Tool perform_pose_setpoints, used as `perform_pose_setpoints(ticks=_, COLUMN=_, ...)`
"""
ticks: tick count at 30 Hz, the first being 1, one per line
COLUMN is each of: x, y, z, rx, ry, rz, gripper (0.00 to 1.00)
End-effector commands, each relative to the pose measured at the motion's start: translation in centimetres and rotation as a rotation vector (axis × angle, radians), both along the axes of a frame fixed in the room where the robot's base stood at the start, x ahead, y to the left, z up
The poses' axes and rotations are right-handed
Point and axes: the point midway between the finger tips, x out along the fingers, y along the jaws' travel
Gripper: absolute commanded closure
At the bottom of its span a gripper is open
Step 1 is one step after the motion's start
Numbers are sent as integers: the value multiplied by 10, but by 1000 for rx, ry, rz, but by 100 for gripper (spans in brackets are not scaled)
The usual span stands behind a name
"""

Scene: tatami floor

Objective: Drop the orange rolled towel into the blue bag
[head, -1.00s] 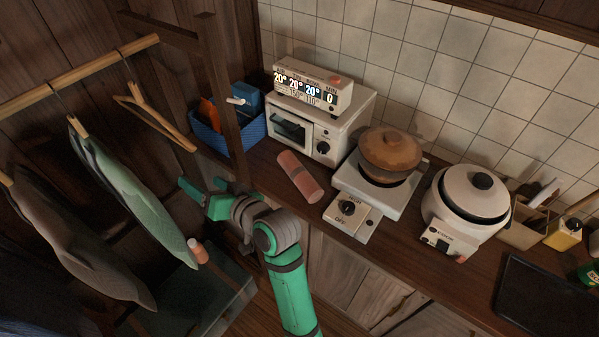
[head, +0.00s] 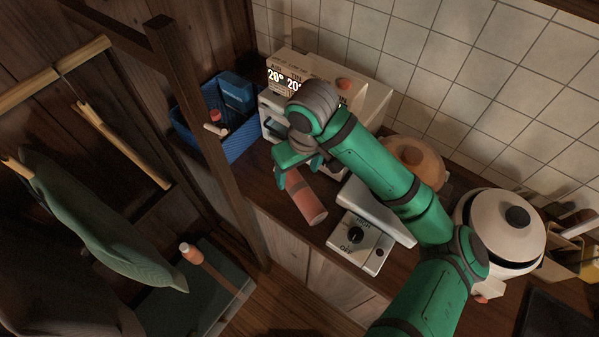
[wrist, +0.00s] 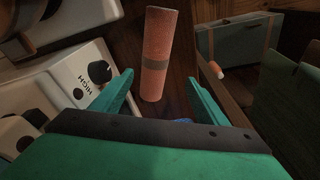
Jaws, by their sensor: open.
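The orange rolled towel (head: 309,201) lies on the wooden counter, left of the white stove. It has a darker band around its middle. My gripper (head: 298,170) is open at the towel's far end in the head view and partly covers it. In the wrist view the towel (wrist: 157,45) shows between the two spread fingers (wrist: 160,80); I cannot tell whether they touch it. The blue bag (head: 231,148) looks like an open, woven container at the counter's left end, left of my gripper. A blue item and a reddish item show inside it.
A white toaster oven (head: 272,108) stands behind my gripper, partly hidden by my arm. The stove (head: 362,240) bears a brown pot (head: 412,155). A white rice cooker (head: 495,225) is at right. A dark wooden post (head: 200,110) rises in front of the blue bag.

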Motion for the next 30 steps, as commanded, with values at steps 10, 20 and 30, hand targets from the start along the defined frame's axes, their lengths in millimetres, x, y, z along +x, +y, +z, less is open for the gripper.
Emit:
perform_pose_setpoints(ticks=10, x=0, y=-9, z=-37, rx=-33, ry=16, rz=-6, gripper=33)
perform_pose_setpoints(ticks=20, x=2, y=-6, z=-62, rx=-31, ry=15, rz=-5, gripper=33)
perform_pose_setpoints(ticks=30, x=4, y=-3, z=-104, rx=-31, ry=15, rz=-5, gripper=33)
